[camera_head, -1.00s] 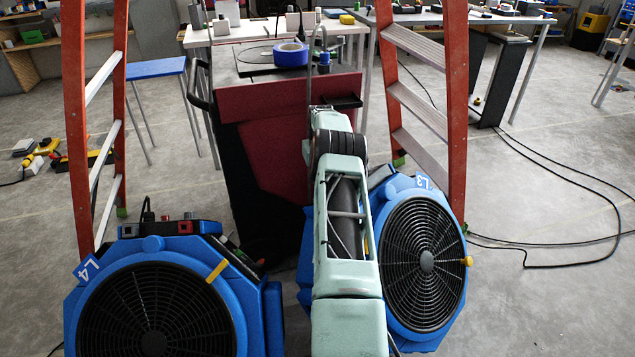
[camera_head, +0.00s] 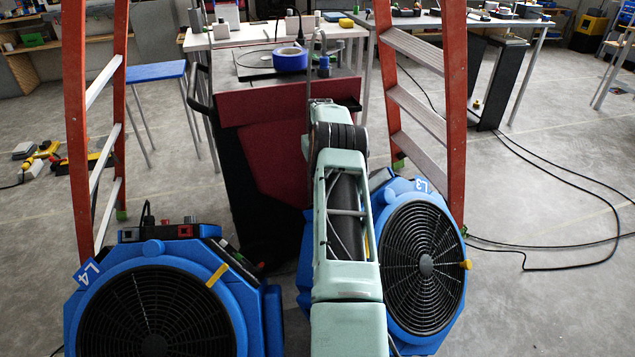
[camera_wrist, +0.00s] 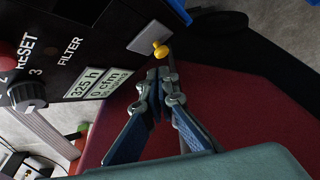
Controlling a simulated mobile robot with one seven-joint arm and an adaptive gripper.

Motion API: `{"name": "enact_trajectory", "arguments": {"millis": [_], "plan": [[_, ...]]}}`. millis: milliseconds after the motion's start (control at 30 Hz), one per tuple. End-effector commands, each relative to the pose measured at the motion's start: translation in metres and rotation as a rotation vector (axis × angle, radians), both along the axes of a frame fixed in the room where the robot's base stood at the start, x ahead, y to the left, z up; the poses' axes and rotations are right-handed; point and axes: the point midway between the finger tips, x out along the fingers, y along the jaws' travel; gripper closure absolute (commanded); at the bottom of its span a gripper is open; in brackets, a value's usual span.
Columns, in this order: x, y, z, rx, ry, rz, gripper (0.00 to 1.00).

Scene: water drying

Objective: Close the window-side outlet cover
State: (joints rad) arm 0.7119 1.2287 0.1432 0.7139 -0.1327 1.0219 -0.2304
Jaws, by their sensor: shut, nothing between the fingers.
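Two blue fan units stand on the floor in the head view, one marked L4 (camera_head: 160,245) at the left and one marked L3 (camera_head: 395,200) at the right. I cannot tell which one is on the window side. In the wrist view, a black control panel (camera_wrist: 75,25) has RESET and FILTER labels. A grey plate (camera_wrist: 148,36) with a yellow knob (camera_wrist: 161,49) is at its right end. My gripper (camera_wrist: 164,74) is shut and empty, its tips just below the yellow knob; contact cannot be told. In the head view my gripper is hidden behind my arm.
Orange ladder legs (camera_head: 75,130) (camera_head: 455,110) stand on both sides. A dark red cart (camera_head: 270,110) with a blue tape roll (camera_head: 290,60) is ahead. Black cables (camera_head: 560,170) lie on the right floor. A blue-topped stool (camera_head: 155,71) stands left.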

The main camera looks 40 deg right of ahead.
Motion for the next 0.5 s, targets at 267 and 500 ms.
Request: {"name": "enact_trajectory", "arguments": {"millis": [267,500], "plan": [[-0.009,0.005,0.058,-0.002,-0.003,-0.001,1.0],[-0.015,0.009,0.091,-0.002,-0.002,-0.001,1.0]]}}
